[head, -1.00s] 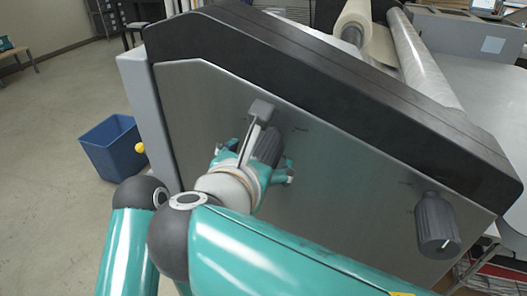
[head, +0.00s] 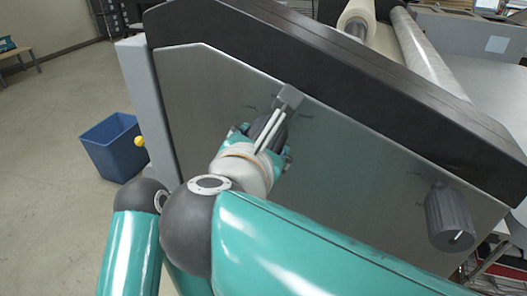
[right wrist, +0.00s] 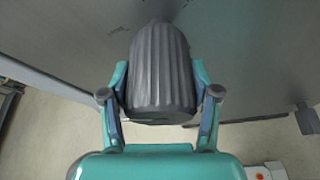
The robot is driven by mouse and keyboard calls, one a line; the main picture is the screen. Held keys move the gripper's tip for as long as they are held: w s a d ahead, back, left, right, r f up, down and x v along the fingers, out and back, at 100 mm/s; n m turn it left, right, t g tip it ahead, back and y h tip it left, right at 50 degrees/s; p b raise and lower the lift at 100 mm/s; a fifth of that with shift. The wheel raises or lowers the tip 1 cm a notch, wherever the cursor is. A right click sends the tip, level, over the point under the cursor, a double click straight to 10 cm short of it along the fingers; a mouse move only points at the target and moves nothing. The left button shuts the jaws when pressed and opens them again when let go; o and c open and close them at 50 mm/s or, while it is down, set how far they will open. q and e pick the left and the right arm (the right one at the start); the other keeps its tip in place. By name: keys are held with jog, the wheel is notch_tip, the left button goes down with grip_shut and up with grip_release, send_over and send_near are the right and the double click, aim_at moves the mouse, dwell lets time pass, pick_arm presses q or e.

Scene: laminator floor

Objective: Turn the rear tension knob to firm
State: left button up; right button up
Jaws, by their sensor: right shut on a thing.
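A ribbed dark grey knob (head: 264,128) sits on the machine's grey side panel, at the centre of the head view. My right gripper (head: 270,143) is shut around it. In the right wrist view the same knob (right wrist: 160,75) fills the space between the two teal fingers (right wrist: 160,98), one on each side. Its base meets the panel. A second ribbed knob (head: 447,215) stands free on the panel at the lower right, with a white line on its end face. Small marks beside both knobs are too small to read. My left gripper is not in view.
The grey side panel (head: 350,170) has a thick black edge (head: 330,75) along its top. A yellow ball-shaped knob (head: 138,141) sticks out at the machine's left edge. A blue bin (head: 112,147) stands on open floor to the left. Rollers (head: 430,55) lie behind the edge.

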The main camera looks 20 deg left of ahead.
jog(key=m+y+b, duration=0.1)
jog(key=m+b, duration=0.1)
jog(key=b, duration=0.3)
jog(key=m+t+y+b, duration=0.1)
jog(key=m+b, duration=0.2)
jog(key=b, duration=0.3)
jog(key=f+m+t+y+b, duration=0.1)
jog(key=m+b, duration=0.1)
jog(key=b, duration=0.3)
jog(key=shift+d+m+y, duration=0.1)
jog(key=shift+m+y, duration=0.3)
jog(key=shift+r+m+t+b, duration=0.15)
jog(key=shift+m+t+b, duration=0.15)
jog(key=shift+m+b, duration=0.6)
jog(key=shift+n, duration=0.3)
jog(key=o, duration=1.2)
jog(key=shift+c, duration=0.2)
jog(key=shift+r, duration=0.15)
jog(key=shift+y, duration=0.3)
